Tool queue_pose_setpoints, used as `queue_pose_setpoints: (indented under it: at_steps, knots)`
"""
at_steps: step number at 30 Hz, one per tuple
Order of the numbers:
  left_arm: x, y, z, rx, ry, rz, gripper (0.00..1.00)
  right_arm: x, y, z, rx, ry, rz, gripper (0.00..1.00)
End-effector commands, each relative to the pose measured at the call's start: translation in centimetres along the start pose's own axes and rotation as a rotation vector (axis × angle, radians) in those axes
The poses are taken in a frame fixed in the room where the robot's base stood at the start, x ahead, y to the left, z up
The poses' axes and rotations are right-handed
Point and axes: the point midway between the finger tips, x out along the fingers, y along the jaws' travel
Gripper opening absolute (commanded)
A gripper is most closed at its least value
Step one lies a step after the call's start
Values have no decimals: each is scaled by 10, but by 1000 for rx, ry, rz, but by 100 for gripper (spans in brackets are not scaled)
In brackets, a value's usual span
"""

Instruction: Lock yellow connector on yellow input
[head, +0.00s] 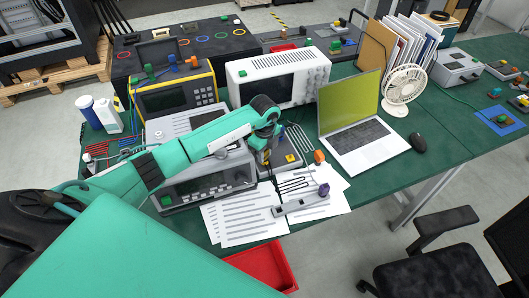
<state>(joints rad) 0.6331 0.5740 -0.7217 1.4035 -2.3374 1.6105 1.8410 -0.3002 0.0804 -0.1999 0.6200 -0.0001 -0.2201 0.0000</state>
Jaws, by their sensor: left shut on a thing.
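My left gripper (264,154) points down over a small grey connector box (280,168) near the middle of the table. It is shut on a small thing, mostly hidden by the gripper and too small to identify. A yellow piece (290,158) shows on top of the box, just right of the gripper. I cannot tell whether it is a connector or an input. An orange connector (319,156) stands right of the box. My right gripper is not in view.
Papers and a grey strip with a purple connector (301,204) lie in front. A measuring instrument (207,185) stands left, partly under my arm. A white oscilloscope (310,72) stands behind, an open laptop (362,140) right. A red bin (262,268) is below the table edge.

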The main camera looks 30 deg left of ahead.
Motion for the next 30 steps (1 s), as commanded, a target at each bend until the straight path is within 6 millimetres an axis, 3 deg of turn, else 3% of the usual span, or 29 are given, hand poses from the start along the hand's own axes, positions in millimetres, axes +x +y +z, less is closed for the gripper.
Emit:
queue_pose_setpoints:
  at_steps: [2,3,6,7,11,21,30]
  knots:
    - [2,0,0,0,0,0,0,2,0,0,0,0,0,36]
    - [2,0,0,0,0,0,20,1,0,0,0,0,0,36]
    - [2,0,0,0,0,0,1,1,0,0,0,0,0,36]
    - [2,0,0,0,0,0,0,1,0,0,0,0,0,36]
    - [3,0,0,52,-2,-1,0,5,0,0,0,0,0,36]
    - [4,0,1,420,-2,0,0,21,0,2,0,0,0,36]
    - [4,1,0,452,0,2,0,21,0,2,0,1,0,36]
